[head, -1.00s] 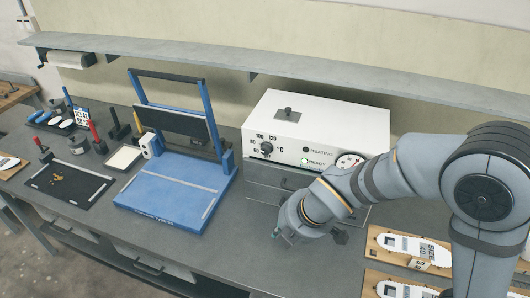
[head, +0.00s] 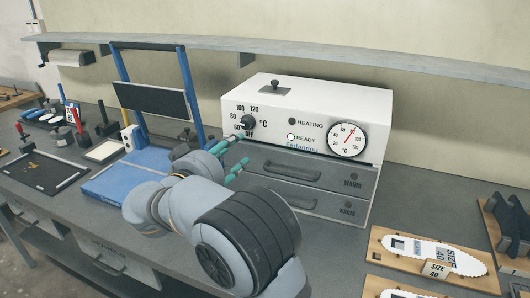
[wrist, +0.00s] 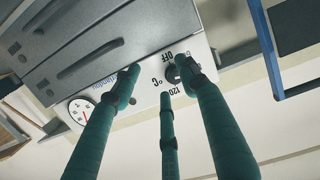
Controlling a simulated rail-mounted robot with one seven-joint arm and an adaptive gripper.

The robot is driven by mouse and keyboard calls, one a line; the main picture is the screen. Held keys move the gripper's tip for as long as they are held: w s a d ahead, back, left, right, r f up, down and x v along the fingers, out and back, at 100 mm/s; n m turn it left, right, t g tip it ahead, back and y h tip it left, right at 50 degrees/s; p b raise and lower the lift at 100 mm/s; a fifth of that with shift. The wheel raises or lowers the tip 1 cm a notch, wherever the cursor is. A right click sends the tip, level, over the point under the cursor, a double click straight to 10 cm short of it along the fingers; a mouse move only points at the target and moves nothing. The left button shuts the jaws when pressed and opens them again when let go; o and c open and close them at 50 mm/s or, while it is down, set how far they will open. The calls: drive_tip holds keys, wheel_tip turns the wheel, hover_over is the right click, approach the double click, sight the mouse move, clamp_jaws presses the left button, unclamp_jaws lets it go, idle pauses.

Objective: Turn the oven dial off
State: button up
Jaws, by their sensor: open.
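The oven (head: 310,100) is a white control box above grey drawers. Its black dial (head: 247,122) is at the front left, ringed by the marks Off, 60, 80, 100 and 120. I cannot tell which mark it points to. My gripper (head: 243,150) has green fingers, spread apart and empty, close to the oven front just below the dial. In the wrist view, upside down, the dial (wrist: 172,73) is partly hidden behind the right finger of my gripper (wrist: 158,80). I cannot tell whether that finger touches it.
A round gauge (head: 347,139) and HEATING and READY lamps are right of the dial. Drawer handles (head: 292,172) stick out below. A blue press (head: 118,185) stands left of the oven. Wooden boards with insoles (head: 430,255) lie at the right.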

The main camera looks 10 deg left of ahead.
sight(245, 127)
drive_tip(key=w+r+m+p, duration=0.1)
drive_tip(key=w, duration=0.1)
drive_tip(key=w+r+m+t, duration=0.1)
drive_tip(key=w, duration=0.2)
drive_tip(key=w+m+p, duration=0.1)
drive_tip(key=w, duration=0.2)
drive_tip(key=shift+w+d+r+t+p, duration=0.1)
drive_tip(key=shift+d+r+t+p, duration=0.05)
drive_tip(key=shift+r+t+p, duration=0.25)
drive_tip(key=shift+c, duration=1)
drive_tip(key=c, duration=0.7)
drive_tip(key=shift+f+b, duration=0.15)
drive_tip(key=shift+b, duration=0.2)
drive_tip(key=shift+c, duration=0.2)
